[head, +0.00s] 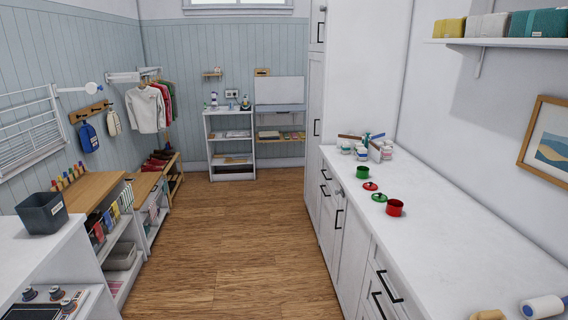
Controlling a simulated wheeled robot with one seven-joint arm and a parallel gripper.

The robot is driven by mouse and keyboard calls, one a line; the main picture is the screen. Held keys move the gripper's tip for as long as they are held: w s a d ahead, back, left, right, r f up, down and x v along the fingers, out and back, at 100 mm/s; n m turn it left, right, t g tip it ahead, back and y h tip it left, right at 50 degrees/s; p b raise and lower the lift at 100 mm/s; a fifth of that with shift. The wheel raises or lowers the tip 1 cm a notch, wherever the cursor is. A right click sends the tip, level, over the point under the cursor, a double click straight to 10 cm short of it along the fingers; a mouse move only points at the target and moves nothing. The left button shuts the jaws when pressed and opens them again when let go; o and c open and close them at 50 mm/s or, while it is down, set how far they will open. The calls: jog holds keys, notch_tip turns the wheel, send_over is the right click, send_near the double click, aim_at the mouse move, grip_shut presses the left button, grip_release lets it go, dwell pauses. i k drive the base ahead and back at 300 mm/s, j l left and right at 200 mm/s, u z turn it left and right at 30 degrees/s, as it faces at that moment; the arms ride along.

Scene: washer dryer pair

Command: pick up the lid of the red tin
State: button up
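The red tin (395,208) stands open at the top on the white counter on the right. A mostly red lid (370,186) lies flat on the counter farther back, apart from the red tin. A mostly green lid (379,197) lies between that red lid and the red tin. A green tin (362,172) stands just behind the red lid. The lids have small knobs of a differing colour, too small to make out well. My gripper is not in view.
Bottles and boxes (366,147) crowd the counter's far end. A white roll (543,306) and a beige item lie at its near right corner. The counter (450,250) between is clear. A wall shelf (500,42) hangs above. The wooden floor (235,240) is free.

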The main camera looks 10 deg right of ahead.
aim_at(369, 186)
jog(key=i, duration=1.15)
jog(key=i+j+z, duration=0.1)
jog(key=i, duration=1.1)
jog(key=i+j+z, duration=0.15)
jog(key=i+z, duration=0.25)
jog(key=i+j+z, duration=0.3)
jog(key=i+z, duration=0.15)
jog(key=i, duration=0.15)
jog(key=i+j+z, duration=0.4)
jog(key=i+j, duration=0.05)
